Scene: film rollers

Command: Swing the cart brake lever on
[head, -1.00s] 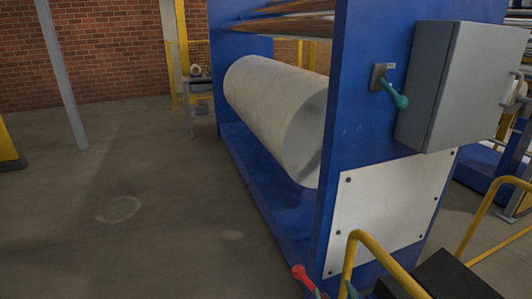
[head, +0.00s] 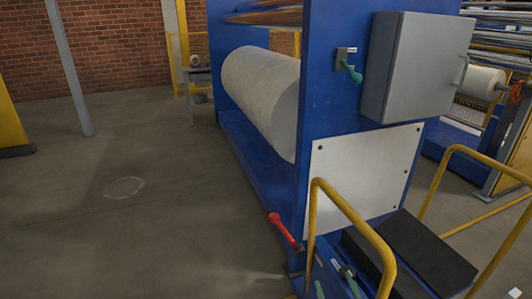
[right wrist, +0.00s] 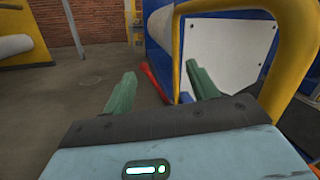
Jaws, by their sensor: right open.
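The red-handled lever (head: 284,230) stands tilted at the lower front corner of the blue machine, leaning up and left from its dark base. I take it for the brake lever. It also shows as a red bar in the right wrist view (right wrist: 156,84), beyond and between the fingers. My right gripper (head: 333,280) is low in the head view, to the right of the lever, near the yellow rail. Its green fingers are spread and empty in the right wrist view (right wrist: 162,74), apart from the lever. My left gripper does not show.
A yellow rail (head: 353,221) rises close to my right gripper; another yellow rail (head: 490,164) stands farther right. Dark step-like surfaces (head: 426,250) lie between them. The blue frame (head: 327,105) carries a grey cabinet (head: 416,68) and a teal lever (head: 351,72). Floor on the left is open.

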